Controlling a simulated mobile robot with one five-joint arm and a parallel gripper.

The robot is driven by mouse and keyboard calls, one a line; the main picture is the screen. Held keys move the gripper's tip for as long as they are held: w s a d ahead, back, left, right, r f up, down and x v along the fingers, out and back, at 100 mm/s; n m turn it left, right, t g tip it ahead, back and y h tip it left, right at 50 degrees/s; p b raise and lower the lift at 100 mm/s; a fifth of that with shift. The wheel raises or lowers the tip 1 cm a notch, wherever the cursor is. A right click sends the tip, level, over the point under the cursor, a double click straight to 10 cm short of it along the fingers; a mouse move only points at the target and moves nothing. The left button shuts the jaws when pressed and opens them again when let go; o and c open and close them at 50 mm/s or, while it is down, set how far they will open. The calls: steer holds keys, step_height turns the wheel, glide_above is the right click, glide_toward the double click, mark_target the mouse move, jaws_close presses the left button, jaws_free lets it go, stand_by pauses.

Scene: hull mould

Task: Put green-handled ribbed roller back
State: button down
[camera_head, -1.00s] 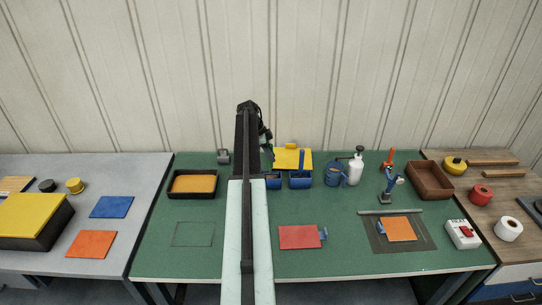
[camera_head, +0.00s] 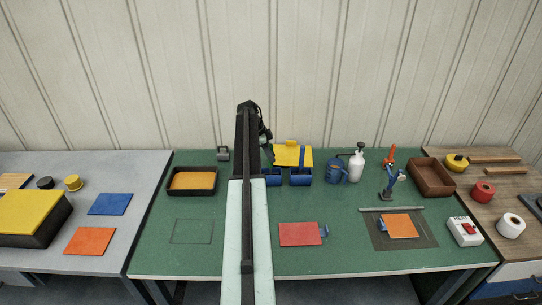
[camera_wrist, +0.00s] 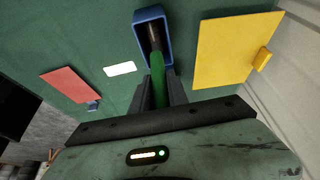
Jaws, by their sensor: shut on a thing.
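In the wrist view my gripper (camera_wrist: 159,88) is shut on the green handle of the ribbed roller (camera_wrist: 158,72). The roller's dark end (camera_wrist: 154,36) lies within the outline of an open blue holder (camera_wrist: 141,18); I cannot tell whether it rests on the bottom. In the head view two blue holders, a left one (camera_head: 272,180) and a right one (camera_head: 300,180), stand at the back of the green table. My arm hides the gripper and roller there.
A yellow plate (camera_head: 287,156) lies behind the holders, and beside the holder in the wrist view (camera_wrist: 225,50). A blue can (camera_head: 336,174) and white spray bottle (camera_head: 357,165) stand to the right.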

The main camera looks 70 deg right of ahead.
steer(key=shift+f+b, duration=0.45)
steer(key=shift+f, duration=0.1)
steer(key=shift+r, duration=0.1)
steer(key=c, duration=1.2)
jaws_free()
steer(key=p+v, duration=0.7)
steer(key=shift+r, duration=0.35)
steer(key=shift+w, duration=0.15)
